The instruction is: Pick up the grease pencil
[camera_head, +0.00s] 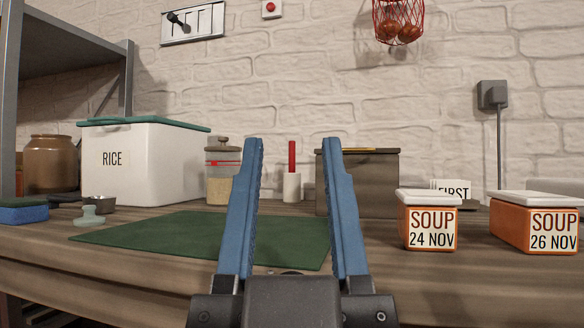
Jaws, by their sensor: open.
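A thin red stick (292,155) stands upright in a small white holder (291,188) at the back of the counter; it looks like the grease pencil, though I cannot be sure. My gripper (293,142) is open and empty, its two blue fingers pointing away from me. In the picture the red stick shows between the fingers, farther off than the tips and not touched. A thin yellowish strip (372,149) lies on top of a dark box (386,180) behind the right finger; I cannot tell what it is.
A green mat (160,235) lies on the wooden counter. A white rice bin (165,165) and a glass jar (222,185) stand at the back left. Two orange soup boxes (429,240) (520,205) stand on the right. A blue sponge (24,214) lies far left.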

